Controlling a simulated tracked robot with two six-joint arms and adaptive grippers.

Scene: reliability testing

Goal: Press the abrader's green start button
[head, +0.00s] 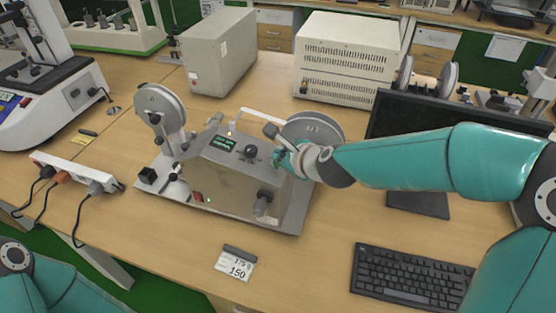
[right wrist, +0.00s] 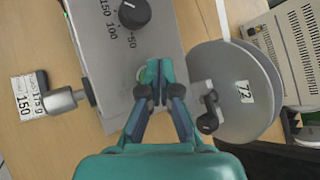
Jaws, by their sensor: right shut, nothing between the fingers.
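The abrader (head: 225,178) is a grey metal box on a base plate, with a lit green display (head: 222,142) and a black dial (head: 251,151). My right gripper (head: 281,157) is shut and empty at the right end of its top panel. In the right wrist view the dial (right wrist: 134,12) is beyond the closed fingertips (right wrist: 158,74). A small green rim, which looks like the start button (right wrist: 140,90), shows beside the fingers and is mostly covered by them. Whether they touch it I cannot tell. My left gripper is out of view; only part of its arm shows.
Abrader wheels stand left (head: 161,108) and right (head: 318,128) of the box; the right one, marked 72, is close beside my gripper. A monitor (head: 400,115), keyboard (head: 415,279), power strip (head: 75,172) and label card (head: 235,264) surround it.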

